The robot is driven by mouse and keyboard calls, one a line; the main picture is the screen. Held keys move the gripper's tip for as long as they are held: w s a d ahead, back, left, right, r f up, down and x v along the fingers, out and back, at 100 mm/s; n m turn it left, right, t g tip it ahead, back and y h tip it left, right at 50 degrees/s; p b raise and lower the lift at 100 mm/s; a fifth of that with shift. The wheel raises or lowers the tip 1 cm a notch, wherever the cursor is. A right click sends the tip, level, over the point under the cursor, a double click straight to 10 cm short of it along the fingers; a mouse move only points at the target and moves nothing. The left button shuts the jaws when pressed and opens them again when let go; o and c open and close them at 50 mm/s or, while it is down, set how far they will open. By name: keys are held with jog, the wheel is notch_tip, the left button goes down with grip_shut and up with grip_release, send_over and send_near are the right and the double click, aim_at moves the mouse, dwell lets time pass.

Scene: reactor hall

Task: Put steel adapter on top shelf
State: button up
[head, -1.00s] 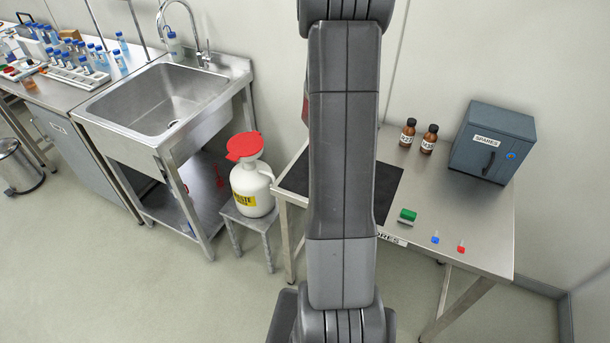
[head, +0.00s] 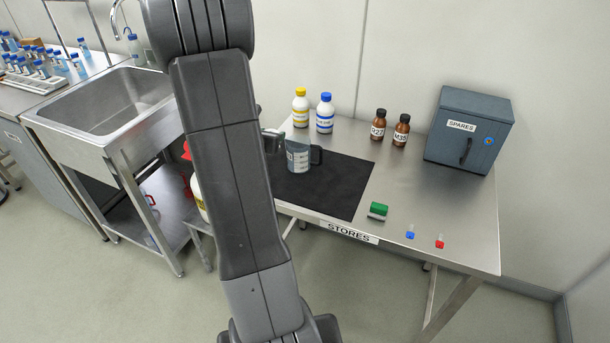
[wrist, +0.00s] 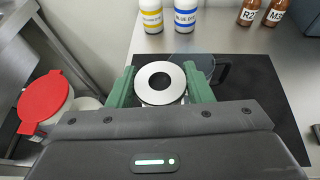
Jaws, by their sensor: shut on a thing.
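The steel adapter (wrist: 160,82) is a pale metal ring with a dark round hole, seen from above in the wrist view. The green fingers of my gripper (wrist: 161,88) are closed on its two sides. The adapter is held over the left part of the black mat; its height above it is hard to tell. In the head view my arm hides most of the gripper, and I cannot make out the adapter there. No top shelf can be picked out in either view.
A clear jug (head: 298,156) stands on the black mat (head: 335,190), close beside my gripper. Yellow-labelled (head: 300,108) and blue-labelled bottles (head: 325,115), brown bottles (head: 378,125) and a closed SPARES cabinet (head: 468,130) line the bench's back. A sink (head: 110,105) stands left.

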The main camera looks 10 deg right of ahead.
jog(key=s+d+r+m+g+h, duration=0.1)
jog(key=d+r+m+g+h, duration=0.15)
jog(key=d+r, duration=0.25)
jog(key=shift+m+h, duration=0.35)
jog(key=shift+m, duration=0.1)
jog(key=f, duration=1.7)
jog(key=shift+s+d+f, duration=0.15)
jog(key=shift+d+f, duration=0.05)
jog(key=shift+d, duration=0.05)
jog(key=shift+f+b, duration=0.2)
jog(key=shift+b, duration=0.1)
jog(key=o, duration=1.2)
jog(key=shift+r, duration=0.15)
